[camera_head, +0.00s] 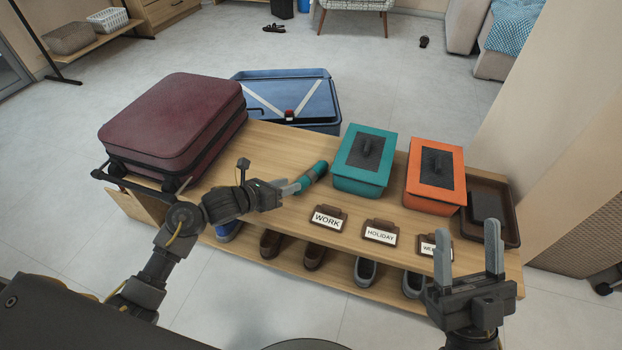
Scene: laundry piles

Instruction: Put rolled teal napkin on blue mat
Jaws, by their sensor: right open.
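The rolled teal napkin (316,173) is a short teal cylinder over the wooden bench top, left of the teal box. My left gripper (294,187) is at its near left end, with its fingers touching or overlapping the roll. I cannot tell whether the fingers are closed around it, or whether the roll rests on the wood. My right gripper (469,250) is open and empty, with its fingers pointing up in front of the bench's right end. I cannot make out a blue mat; a blue open case (322,100) with pale straps is behind the bench.
On the bench (262,150) are a maroon suitcase (175,120), a teal box (348,181), an orange box (419,197) and a dark tray (510,222). Label signs (328,217) stand along the front. Shoes (314,256) sit on the shelf below.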

